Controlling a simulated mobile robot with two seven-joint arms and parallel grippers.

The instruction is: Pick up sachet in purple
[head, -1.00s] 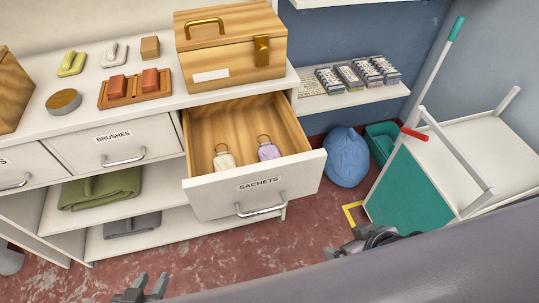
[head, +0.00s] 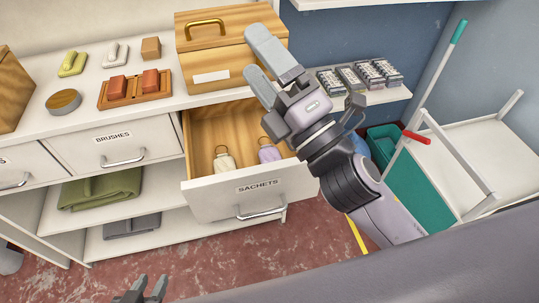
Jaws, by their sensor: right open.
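The wooden box (head: 215,55) with a brass handle stands on the counter behind the drawer. A shelf with several small packs (head: 372,76) is to the right. A white cart (head: 470,165) and teal bin (head: 383,142) stand further right.

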